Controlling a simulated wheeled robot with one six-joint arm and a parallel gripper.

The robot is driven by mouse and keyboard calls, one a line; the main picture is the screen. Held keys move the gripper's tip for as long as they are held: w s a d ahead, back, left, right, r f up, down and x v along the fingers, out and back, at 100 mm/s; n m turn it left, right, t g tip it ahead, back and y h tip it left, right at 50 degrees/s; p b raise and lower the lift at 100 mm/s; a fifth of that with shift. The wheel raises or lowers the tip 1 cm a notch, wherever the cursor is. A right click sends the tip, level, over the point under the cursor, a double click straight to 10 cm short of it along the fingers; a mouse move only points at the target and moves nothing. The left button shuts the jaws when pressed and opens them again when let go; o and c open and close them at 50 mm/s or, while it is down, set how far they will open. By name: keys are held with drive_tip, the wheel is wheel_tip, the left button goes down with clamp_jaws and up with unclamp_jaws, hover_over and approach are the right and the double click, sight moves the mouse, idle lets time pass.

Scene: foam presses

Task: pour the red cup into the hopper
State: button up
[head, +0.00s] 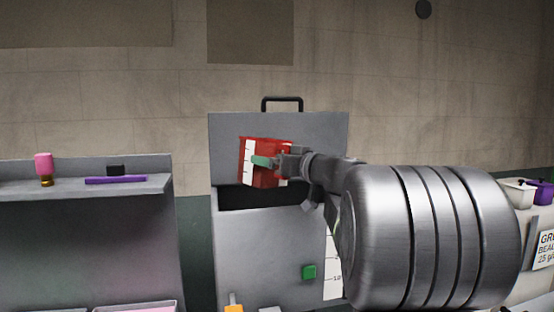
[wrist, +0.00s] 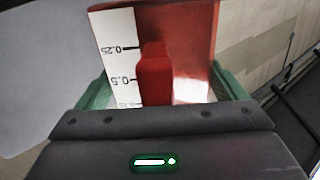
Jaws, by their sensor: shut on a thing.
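The red cup (head: 270,146) has a white strip with scale marks on one side. It is held in front of the raised lid and above the dark opening of the grey hopper (head: 262,235). It looks slightly tilted in the head view. My gripper (head: 264,161), with green fingers, is shut on the cup. In the wrist view the red cup (wrist: 195,40) fills the space beyond the gripper, and its marks 0.25 and 0.5 look inverted. The cup's contents and the inside of the hopper cannot be made out.
The hopper's grey lid (head: 225,140) stands open with a black handle (head: 282,101). A green button (head: 308,272) is on its front. A shelf (head: 80,188) at left holds a pink-topped bottle (head: 44,168) and a purple bar (head: 115,180). Pots (head: 517,194) stand at right.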

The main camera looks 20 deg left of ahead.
sight(275, 186)
drive_tip(key=shift+s+a+f+m, duration=0.15)
drive_tip(key=shift+s+m, duration=0.1)
drive_tip(key=shift+m, duration=0.3)
drive_tip(key=shift+s+f+m, duration=0.15)
drive_tip(key=shift+s+m, duration=0.05)
drive_tip(key=shift+m, duration=0.35)
drive_tip(key=m, duration=0.3)
drive_tip(key=shift+s+a+r, duration=0.1)
drive_tip(key=shift+s+r, duration=0.05)
drive_tip(key=shift+s, duration=0.1)
drive_tip(key=shift+s+a+m, duration=0.1)
drive_tip(key=shift+m, duration=1.1)
drive_tip(key=m, duration=0.1)
drive_tip(key=f+m, duration=0.1)
drive_tip(key=m, duration=0.2)
drive_tip(key=w+f+m, duration=0.1)
drive_tip(key=m, duration=0.1)
drive_tip(key=f+m, duration=0.1)
drive_tip(key=m, duration=0.1)
drive_tip(key=shift+w+d, duration=0.2)
drive_tip(key=shift+d, duration=0.1)
